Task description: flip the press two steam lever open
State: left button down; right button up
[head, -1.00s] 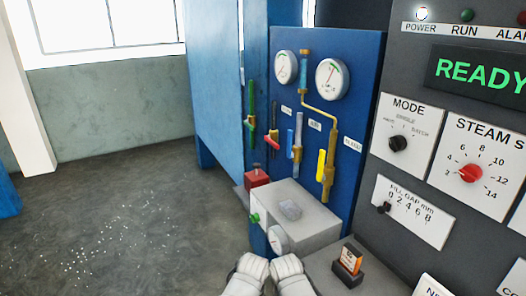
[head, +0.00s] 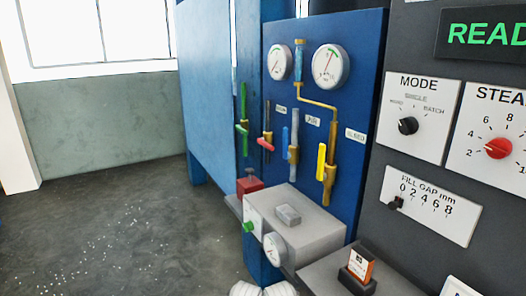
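A blue valve panel (head: 345,75) stands right of centre in the head view. It carries several coloured lever valves. A red lever handle (head: 266,144) sits on a dark pipe and slants down to the right. A green lever (head: 242,128) is left of it. A blue lever (head: 285,137) and a yellow lever (head: 321,160) are to the right, both roughly upright. The small labels are too blurred to show surely which lever is steam. Only white rounded parts of my arms show at the bottom edge; no gripper fingers are visible, and nothing of mine touches a lever.
Two gauges (head: 331,66) top the panel. A grey box (head: 310,225) with a green button (head: 249,227) and a small gauge juts out below. A red block (head: 249,184) is beside it. A dark control console (head: 430,55) reading READY stands right. Open floor (head: 100,230) lies left.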

aim_at(261, 140)
jog(key=i, duration=0.35)
jog(key=i+j+u, duration=0.2)
jog(key=u, duration=0.2)
jog(key=i+u, duration=0.4)
jog(key=k+j, duration=0.05)
jog(key=k, duration=0.05)
